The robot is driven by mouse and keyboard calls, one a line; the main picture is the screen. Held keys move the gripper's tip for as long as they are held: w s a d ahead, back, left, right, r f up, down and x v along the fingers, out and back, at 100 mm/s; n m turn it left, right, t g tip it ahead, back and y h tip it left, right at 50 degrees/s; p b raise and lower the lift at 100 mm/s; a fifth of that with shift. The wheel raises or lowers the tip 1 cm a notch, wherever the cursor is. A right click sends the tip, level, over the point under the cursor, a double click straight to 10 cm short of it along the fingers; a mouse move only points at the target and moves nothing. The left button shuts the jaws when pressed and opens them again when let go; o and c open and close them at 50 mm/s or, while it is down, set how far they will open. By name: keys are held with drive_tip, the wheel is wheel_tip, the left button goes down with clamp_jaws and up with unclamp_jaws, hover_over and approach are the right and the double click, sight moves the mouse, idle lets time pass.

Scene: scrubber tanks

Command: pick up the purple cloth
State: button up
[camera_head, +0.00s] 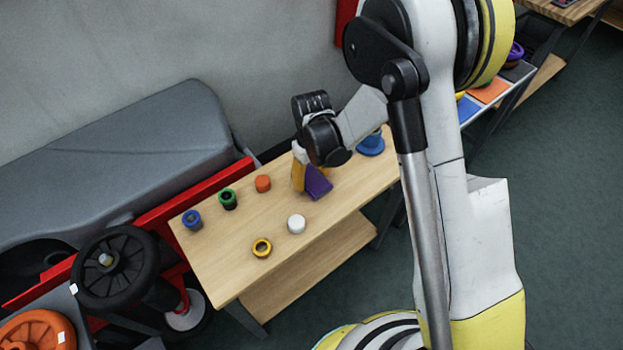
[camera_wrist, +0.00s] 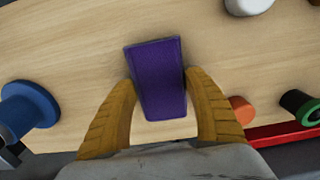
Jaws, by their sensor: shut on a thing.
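The purple cloth (camera_wrist: 158,75) is a flat-looking purple piece between the two yellow fingers of my gripper (camera_wrist: 159,88) in the wrist view. The fingers touch it on both sides and are shut on it. In the head view the cloth (camera_head: 317,183) shows at the tip of my gripper (camera_head: 305,180), over the wooden table. The arm's wrist hides part of the gripper there. I cannot tell whether the cloth touches the table top.
A red-framed machine with wheels stands left. The table's front right is bare.

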sight(314, 178)
drive_tip(key=shift+r+p, duration=0.3)
drive_tip(key=shift+r, duration=0.25)
drive_tip(key=r, duration=0.1)
drive_tip(key=r+p, duration=0.2)
drive_tip(key=r, duration=0.1)
drive_tip(key=shift+s+d, duration=0.1)
drive_tip(key=shift+d, duration=0.25)
drive_tip(key=s+d+r+p, duration=0.3)
drive_tip(key=d+r, duration=0.3)
drive_tip(key=d, duration=0.4)
drive_tip(key=shift+s, duration=0.6)
